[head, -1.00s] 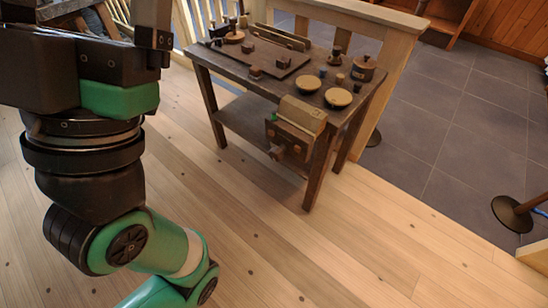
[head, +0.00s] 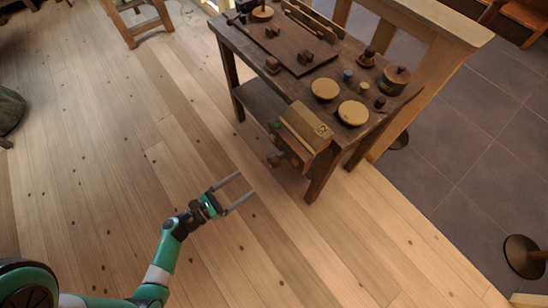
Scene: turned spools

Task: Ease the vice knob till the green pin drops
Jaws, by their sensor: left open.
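The wooden vice (head: 304,130) is fixed to the front of the dark workbench, at its near right part. Its knob (head: 275,159) sticks out low on the vice's front face. The green pin (head: 278,124) shows as a small green spot at the upper left of the vice. My left gripper (head: 247,184) is open and empty, over the floor to the lower left of the vice. Its two fingers point toward the right, apart from the knob. My right gripper is not in view.
The workbench top (head: 259,58) carries a dark board (head: 290,50), two pale round discs (head: 325,88) and several small turned pieces. A pale wooden rail (head: 425,55) stands behind it. A round dark base (head: 523,256) stands at right.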

